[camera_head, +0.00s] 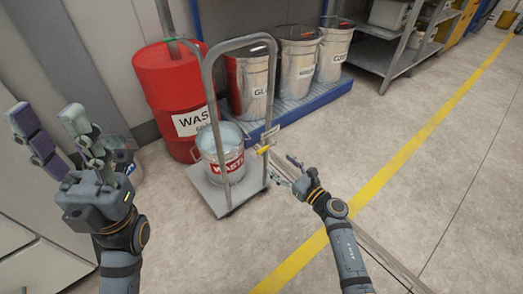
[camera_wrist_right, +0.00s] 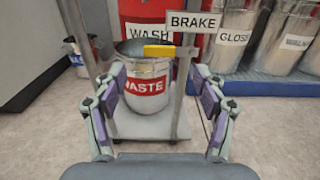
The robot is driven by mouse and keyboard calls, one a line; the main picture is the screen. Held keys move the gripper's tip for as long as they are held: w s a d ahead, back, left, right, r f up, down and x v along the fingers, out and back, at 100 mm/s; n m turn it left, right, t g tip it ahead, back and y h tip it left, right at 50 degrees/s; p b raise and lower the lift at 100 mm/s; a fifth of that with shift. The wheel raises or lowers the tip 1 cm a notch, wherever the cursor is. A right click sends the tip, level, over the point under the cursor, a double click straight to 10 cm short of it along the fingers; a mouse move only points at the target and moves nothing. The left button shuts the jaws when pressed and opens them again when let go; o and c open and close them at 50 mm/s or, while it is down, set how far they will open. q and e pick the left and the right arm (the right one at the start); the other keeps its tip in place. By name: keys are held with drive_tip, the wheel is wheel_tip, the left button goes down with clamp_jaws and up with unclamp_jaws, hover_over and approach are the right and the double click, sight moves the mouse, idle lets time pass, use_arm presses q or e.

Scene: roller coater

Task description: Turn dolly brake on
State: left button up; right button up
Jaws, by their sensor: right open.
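The dolly (camera_head: 214,198) is a grey platform cart with a tall tubular handle. A yellow brake lever (camera_head: 263,150) sits on its near right upright. In the right wrist view the lever (camera_wrist_right: 159,51) lies horizontal beside that upright, under a sign reading BRAKE (camera_wrist_right: 192,22). My right gripper (camera_head: 280,169) is open and empty, close to the lever. In the right wrist view its spread fingers (camera_wrist_right: 159,75) frame the lever, which appears farther off, with no contact visible. My left gripper (camera_head: 46,112) is open and empty at the far left, away from the dolly.
A WASTE bucket (camera_head: 229,165) stands on the dolly. A red drum (camera_head: 170,85) is behind it. Labelled metal bins (camera_head: 299,62) stand on a blue pallet (camera_head: 318,95) at the back. Shelving (camera_head: 385,55) is farther right. The floor right of the dolly is clear, with a yellow line (camera_head: 420,135).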

sight(264, 150)
drive_tip(key=b+x, duration=0.2)
drive_tip(key=x, duration=0.7)
drive_tip(key=shift+w+a+f+b, duration=0.1)
drive_tip(key=shift+b, duration=0.3)
drive_tip(key=shift+w+a, duration=0.25)
drive_tip(key=shift+w, duration=0.1)
drive_tip(key=shift+c, duration=0.4)
clamp_jaws()
